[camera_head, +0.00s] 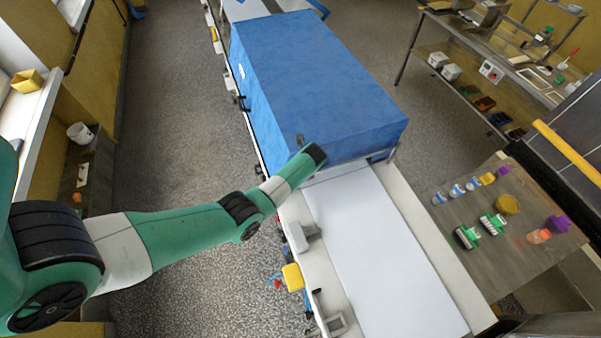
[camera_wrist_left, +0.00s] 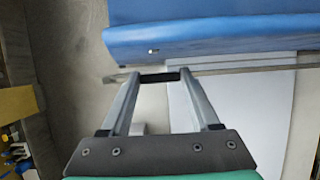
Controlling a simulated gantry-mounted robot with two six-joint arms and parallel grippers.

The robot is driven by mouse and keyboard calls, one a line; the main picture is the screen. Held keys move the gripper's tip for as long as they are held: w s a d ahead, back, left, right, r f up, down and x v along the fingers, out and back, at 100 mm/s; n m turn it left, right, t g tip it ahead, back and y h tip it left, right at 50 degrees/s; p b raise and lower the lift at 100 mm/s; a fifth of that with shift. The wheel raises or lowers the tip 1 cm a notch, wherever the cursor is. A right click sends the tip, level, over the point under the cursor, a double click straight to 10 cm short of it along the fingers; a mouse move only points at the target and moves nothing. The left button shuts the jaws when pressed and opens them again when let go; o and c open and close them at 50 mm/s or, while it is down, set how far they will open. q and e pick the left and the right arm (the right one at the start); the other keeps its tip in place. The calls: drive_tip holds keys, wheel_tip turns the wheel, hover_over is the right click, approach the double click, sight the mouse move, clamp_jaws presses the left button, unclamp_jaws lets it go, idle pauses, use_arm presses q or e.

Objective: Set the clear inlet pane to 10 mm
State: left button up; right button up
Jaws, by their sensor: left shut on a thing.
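A thin pale bar or pane edge (camera_wrist_left: 235,70), probably the clear inlet pane, runs across the wrist view below the front of the blue hood (camera_wrist_left: 220,35). My left gripper (camera_wrist_left: 158,77) is at this edge, its two grey fingers closed on a small black grip piece between the tips. The blue hood (camera_head: 320,85) also fills the middle of the head view, with the end of my left arm at its near lower edge. There the arm hides the fingers and the grip piece. The pane's height and any scale cannot be read. My right gripper is not in view.
A white belt (camera_head: 385,260) runs from under the hood toward the front. A yellow box (camera_head: 292,277) is on the machine's left side. A table (camera_head: 465,265) at right holds bottles, brushes and jars. Floor (camera_head: 175,130) is clear at left.

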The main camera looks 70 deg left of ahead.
use_arm(q)
clamp_jaws()
wheel_tip(320, 180, down, 3)
drive_tip(key=shift+f+b, duration=0.15)
drive_tip(key=shift+b, duration=1.1)
drive_tip(key=o, duration=0.9)
unclamp_jaws()
drive_tip(key=p+v, duration=0.3)
drive_tip(key=v, duration=0.9)
drive_tip(key=shift+a, duration=0.1)
